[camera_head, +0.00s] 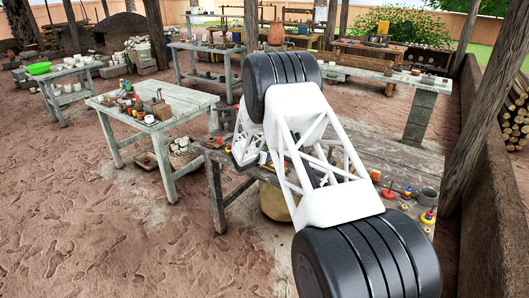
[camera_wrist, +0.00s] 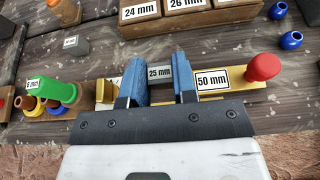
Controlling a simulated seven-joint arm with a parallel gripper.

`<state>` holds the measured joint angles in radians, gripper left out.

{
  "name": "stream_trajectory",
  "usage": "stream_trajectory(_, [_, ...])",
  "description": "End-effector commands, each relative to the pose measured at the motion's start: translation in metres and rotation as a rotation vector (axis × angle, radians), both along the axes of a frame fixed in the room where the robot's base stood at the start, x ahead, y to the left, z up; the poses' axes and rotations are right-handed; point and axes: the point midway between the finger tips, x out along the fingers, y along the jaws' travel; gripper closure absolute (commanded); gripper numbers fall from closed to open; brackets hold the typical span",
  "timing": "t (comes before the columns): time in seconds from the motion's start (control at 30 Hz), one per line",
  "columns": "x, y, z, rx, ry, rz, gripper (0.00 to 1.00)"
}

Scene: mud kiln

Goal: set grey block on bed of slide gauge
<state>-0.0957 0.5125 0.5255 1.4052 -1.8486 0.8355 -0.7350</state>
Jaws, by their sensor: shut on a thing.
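The slide gauge (camera_wrist: 234,78) is a yellow, brass-like bar lying left to right on the worn table in the wrist view. It has a red knob (camera_wrist: 263,67) at its right end and a white "50 mm" label. My gripper (camera_wrist: 160,72) is over the middle of this bar, its two blue fingers shut on a grey block (camera_wrist: 160,88). A "25 mm" label shows between the fingers. The fingers hide most of the block, and I cannot tell whether it touches the bed. In the head view my arm covers the gripper and the gauge.
Another dark grey labelled block (camera_wrist: 75,46) lies at upper left. Wooden boxes marked "24 mm" (camera_wrist: 140,28) and "26 mm" stand behind the gauge. A green-topped piece (camera_wrist: 52,90) with small rings is close at left.

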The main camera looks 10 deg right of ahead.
Motion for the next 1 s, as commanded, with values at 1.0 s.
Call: stream_trajectory(1.0, [0.000, 0.000, -0.019, 0.000, -0.001, 0.000, 1.00])
